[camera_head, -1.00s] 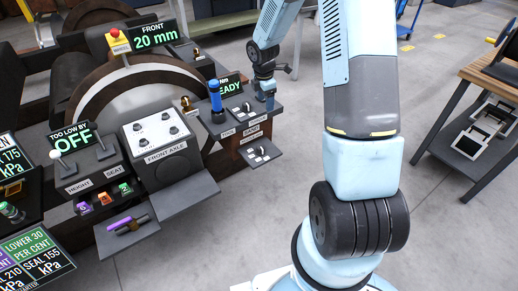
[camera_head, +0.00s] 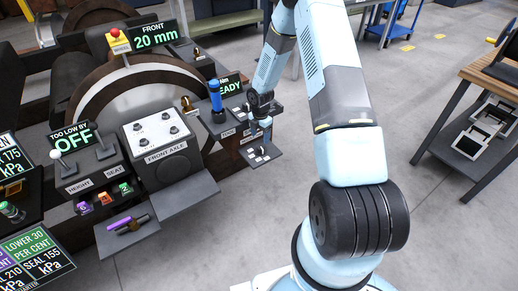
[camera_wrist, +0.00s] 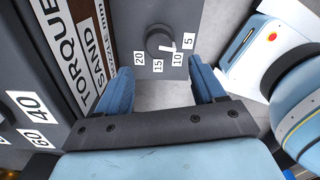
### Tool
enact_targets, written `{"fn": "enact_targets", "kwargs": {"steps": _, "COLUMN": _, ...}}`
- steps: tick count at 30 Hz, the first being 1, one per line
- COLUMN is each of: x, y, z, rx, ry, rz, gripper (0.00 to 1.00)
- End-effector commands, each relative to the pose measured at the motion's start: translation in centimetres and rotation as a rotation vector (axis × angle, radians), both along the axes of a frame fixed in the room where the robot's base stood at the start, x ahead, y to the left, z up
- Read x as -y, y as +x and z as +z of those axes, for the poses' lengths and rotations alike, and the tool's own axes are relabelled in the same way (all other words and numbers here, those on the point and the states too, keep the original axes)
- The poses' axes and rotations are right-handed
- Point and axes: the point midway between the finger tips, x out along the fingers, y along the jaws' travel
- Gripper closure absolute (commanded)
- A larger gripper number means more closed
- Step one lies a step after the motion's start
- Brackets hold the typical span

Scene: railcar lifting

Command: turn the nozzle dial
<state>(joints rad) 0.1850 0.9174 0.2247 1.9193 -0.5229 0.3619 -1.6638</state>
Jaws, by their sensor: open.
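The nozzle dial (camera_wrist: 160,40) is a round dark knob with a white pointer, on a grey panel (camera_wrist: 185,12) with white tags 20, 15, 10 and 5. The pointer is turned toward the 10 and 5 side, nearest the 10. My gripper (camera_wrist: 164,84) is open and empty, its two blue fingers apart on either side below the dial in the wrist view, not around the knob. In the head view my gripper (camera_head: 262,128) is just above the small low shelf panel (camera_head: 262,155) at the console's right end; the knob is too small to make out there.
Open floor lies right of the console.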

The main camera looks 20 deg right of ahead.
Motion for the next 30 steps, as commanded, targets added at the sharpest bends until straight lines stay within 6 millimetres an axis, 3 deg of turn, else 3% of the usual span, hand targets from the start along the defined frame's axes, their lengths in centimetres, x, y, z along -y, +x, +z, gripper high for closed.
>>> {"fn": "enact_targets", "kwargs": {"steps": 6, "x": -0.1, "y": -0.1, "z": -4.0, "rx": -0.002, "ry": 0.0, "rz": 0.001, "gripper": 0.31}}
{"fn": "enact_targets", "kwargs": {"steps": 13, "x": 0.0, "y": -0.1, "z": -7.1, "rx": -0.001, "ry": 0.0, "rz": 0.001, "gripper": 0.31}}
{"fn": "enact_targets", "kwargs": {"steps": 19, "x": 0.0, "y": 0.0, "z": -8.3, "rx": -0.001, "ry": -0.001, "rz": 0.0, "gripper": 0.31}}
{"fn": "enact_targets", "kwargs": {"steps": 28, "x": 0.0, "y": 0.0, "z": -8.5, "rx": 0.0, "ry": 0.0, "rz": -0.001, "gripper": 0.31}}
{"fn": "enact_targets", "kwargs": {"steps": 30, "x": 0.0, "y": 0.0, "z": -8.5, "rx": 0.0, "ry": 0.0, "rz": -0.001, "gripper": 0.37}}
